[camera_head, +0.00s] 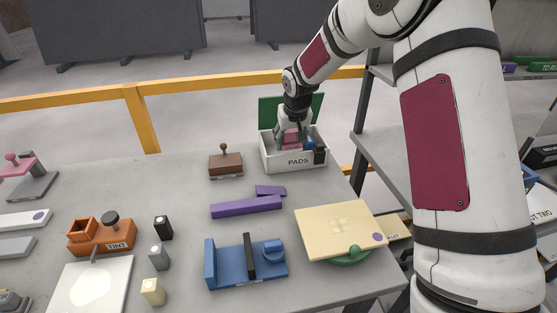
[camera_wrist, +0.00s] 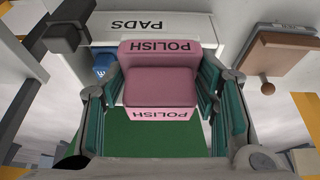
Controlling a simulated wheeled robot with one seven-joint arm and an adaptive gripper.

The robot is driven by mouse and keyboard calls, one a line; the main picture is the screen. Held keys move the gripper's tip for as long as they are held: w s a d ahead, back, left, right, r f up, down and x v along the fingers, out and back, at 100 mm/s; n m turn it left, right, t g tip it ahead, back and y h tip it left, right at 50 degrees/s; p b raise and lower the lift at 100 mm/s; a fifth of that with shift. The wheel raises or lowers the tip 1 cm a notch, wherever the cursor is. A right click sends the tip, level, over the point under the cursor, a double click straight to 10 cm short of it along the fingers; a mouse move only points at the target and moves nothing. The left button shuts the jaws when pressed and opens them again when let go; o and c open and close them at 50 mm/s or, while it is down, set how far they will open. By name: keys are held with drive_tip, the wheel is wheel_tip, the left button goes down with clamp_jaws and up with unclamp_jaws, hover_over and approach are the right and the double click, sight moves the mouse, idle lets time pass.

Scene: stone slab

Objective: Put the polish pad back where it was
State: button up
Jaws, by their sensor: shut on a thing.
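The polish pad (camera_wrist: 160,80) is a pink block lettered "POLISH", seen upside down in the wrist view. My gripper (camera_wrist: 165,105) is shut on it, with a green-lined finger on each side. In the head view the pink pad (camera_head: 291,140) shows at the white box lettered "PADS" (camera_head: 296,162), below my gripper (camera_head: 292,128). The box also shows in the wrist view (camera_wrist: 110,24). Its green lid (camera_head: 270,108) stands open at the back. I cannot tell whether the pad touches the box floor.
A blue item (camera_head: 309,143) and a dark item (camera_head: 320,155) are in the box's right side. A brown stamp-like block (camera_head: 226,164) stands left of the box. Purple pieces (camera_head: 246,206), a blue fixture (camera_head: 245,265) and a cream board (camera_head: 340,229) lie nearer on the slab.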

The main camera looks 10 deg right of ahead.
drive_tip(key=w+b, duration=0.6)
drive_tip(key=w, duration=0.3)
drive_tip(key=f, duration=0.9)
drive_tip(key=shift+w+d+f, duration=0.15)
drive_tip(key=shift+d+f, duration=0.05)
drive_tip(key=shift+f, duration=0.2)
drive_tip(key=shift+f, duration=0.2)
drive_tip(key=o, duration=1.2)
